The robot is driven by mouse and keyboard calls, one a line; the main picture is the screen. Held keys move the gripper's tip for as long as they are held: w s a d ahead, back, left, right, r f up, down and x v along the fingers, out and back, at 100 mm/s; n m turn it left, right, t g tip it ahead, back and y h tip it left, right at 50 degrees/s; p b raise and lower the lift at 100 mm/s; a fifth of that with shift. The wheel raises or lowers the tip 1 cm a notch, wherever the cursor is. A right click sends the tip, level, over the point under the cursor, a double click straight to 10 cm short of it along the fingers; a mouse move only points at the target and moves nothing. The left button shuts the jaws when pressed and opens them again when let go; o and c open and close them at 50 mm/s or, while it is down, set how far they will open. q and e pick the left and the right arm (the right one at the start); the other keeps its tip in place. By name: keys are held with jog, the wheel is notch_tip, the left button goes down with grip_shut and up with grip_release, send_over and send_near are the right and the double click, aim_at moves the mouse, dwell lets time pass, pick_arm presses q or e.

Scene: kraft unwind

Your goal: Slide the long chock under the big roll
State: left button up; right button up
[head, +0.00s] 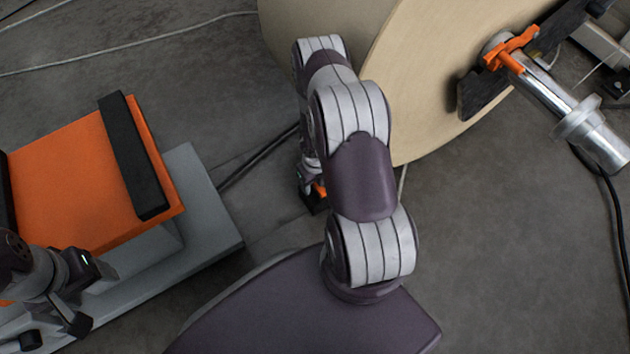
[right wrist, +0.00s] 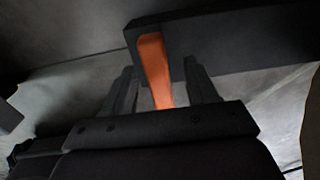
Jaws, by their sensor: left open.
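The big roll (head: 440,70) is a wide tan cylinder at the top of the head view. The long chock (right wrist: 245,42) is a dark bar with an upright orange handle (right wrist: 153,65) in the right wrist view. My right gripper (right wrist: 160,75) has its fingers on either side of the handle, with gaps visible on both sides. In the head view, my right forearm hides most of that gripper and the chock; a small orange and black part (head: 320,190) shows on the floor beside the roll. My left gripper (head: 88,290) is open and empty at the lower left.
An orange-topped platform (head: 70,190) with a black bar (head: 135,155) stands on a grey base at the left. A metal shaft with an orange clamp (head: 510,48) extends from the roll at the right. Cables cross the floor. Floor at the lower right is clear.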

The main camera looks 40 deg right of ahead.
notch_tip(320, 180, up, 13)
jog(key=p, duration=0.9)
jog(key=shift+f, duration=0.15)
jog(key=shift+a, duration=0.15)
